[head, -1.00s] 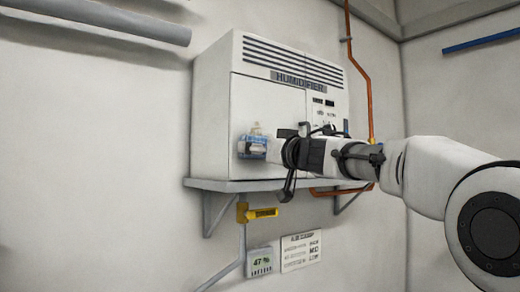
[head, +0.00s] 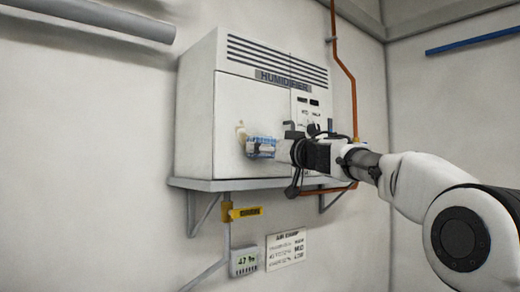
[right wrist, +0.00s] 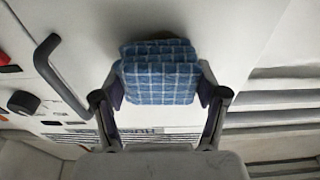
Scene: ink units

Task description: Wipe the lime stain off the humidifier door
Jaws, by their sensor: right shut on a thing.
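The white humidifier (head: 215,120) stands on a wall shelf, its door (head: 240,100) on the left part of the front. A small beige lime stain (head: 241,132) shows on the door, just left of and above the cloth. My right gripper (head: 276,149) is shut on a folded blue checked cloth (head: 260,147) in front of the door. In the right wrist view the cloth (right wrist: 160,72) sits between both fingers (right wrist: 162,92). I cannot tell whether the cloth touches the door. The stain is not visible in the wrist view. My left gripper is out of view.
A dark bar handle (right wrist: 62,75) and a black knob (right wrist: 22,102) are beside the cloth in the wrist view. A copper pipe (head: 350,85) rises at right.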

